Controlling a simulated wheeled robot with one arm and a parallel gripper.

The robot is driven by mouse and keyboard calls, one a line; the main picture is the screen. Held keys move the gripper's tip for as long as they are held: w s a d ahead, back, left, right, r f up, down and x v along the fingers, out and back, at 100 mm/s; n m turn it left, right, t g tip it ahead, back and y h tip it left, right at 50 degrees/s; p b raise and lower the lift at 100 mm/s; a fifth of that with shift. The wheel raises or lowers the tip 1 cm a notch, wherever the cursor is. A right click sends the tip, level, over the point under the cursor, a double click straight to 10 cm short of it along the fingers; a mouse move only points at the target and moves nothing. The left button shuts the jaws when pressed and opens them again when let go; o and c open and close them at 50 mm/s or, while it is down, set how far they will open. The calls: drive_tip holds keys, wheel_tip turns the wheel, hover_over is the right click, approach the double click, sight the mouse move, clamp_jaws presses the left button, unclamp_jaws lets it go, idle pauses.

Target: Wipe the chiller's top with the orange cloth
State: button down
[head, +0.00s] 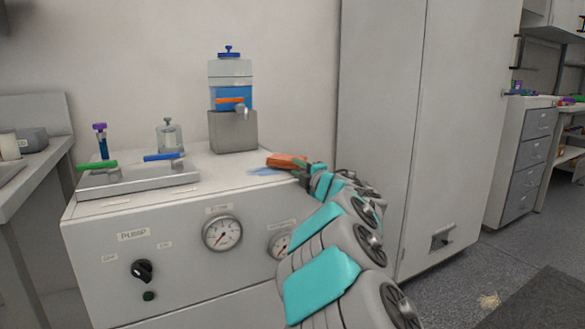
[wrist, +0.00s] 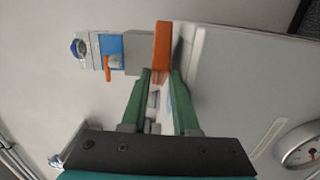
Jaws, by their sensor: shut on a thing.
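A tank of blue liquid (head: 231,92) with an orange-handled tap stands on a grey block (head: 233,131) left of the cloth. A metal tray (head: 139,181) with green and blue handles sits at the front left. A tall cabinet (head: 420,120) stands close on the right.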

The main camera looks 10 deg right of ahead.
drive_tip(key=shift+r, duration=0.1)
wheel_tip(320, 180, up, 6)
drive_tip(key=p, duration=0.5)
idle(0.5)
drive_tip(key=shift+r+p, duration=0.9)
drive_tip(key=shift+r, duration=0.5)
